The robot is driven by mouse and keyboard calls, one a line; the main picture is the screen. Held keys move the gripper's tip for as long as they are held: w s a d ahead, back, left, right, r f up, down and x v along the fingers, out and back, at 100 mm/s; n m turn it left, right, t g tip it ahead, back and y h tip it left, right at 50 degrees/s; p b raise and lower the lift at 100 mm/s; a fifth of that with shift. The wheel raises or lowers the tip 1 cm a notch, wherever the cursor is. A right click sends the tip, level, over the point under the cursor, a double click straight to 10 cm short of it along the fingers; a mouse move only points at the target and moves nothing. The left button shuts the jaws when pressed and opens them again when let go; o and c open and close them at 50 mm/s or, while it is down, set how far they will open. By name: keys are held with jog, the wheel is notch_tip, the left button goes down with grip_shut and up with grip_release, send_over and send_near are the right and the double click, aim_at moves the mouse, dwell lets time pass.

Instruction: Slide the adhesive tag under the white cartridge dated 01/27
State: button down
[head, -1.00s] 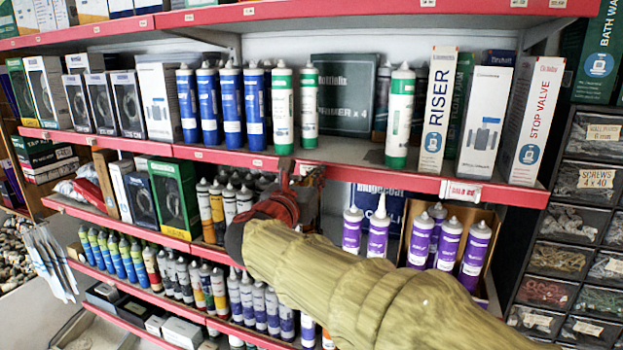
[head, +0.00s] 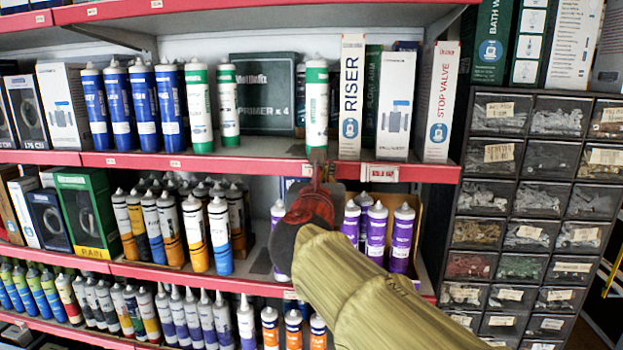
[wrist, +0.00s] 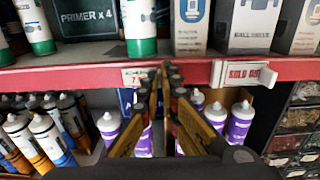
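A white "SOLD OUT" tag (head: 381,172) sits on the red front edge of the middle shelf, below the boxes; it also shows in the wrist view (wrist: 245,74). White cartridges with green bands stand above this edge: two side by side, left (head: 199,105) and right (head: 228,105), and a single one (head: 317,105) farther right, also in the wrist view (wrist: 138,28). Their dates are too small to read. My gripper (head: 321,168) is at the shelf edge below the single cartridge, left of the tag. In the wrist view (wrist: 164,74) its fingers are slightly apart with nothing visible between them.
Purple-labelled cartridges (head: 402,238) stand on the shelf below, behind my gripper. Another small price label (wrist: 135,77) is on the edge just left of the fingers. RISER (head: 351,95) and STOP VALVE boxes (head: 439,100) stand above. Drawers (head: 500,147) are at right.

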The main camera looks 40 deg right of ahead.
dwell(0.3)
jog(key=c, duration=2.1)
grip_release()
jog(key=shift+o, duration=0.3)
jog(key=v, duration=1.2)
jog(key=shift+s, duration=0.1)
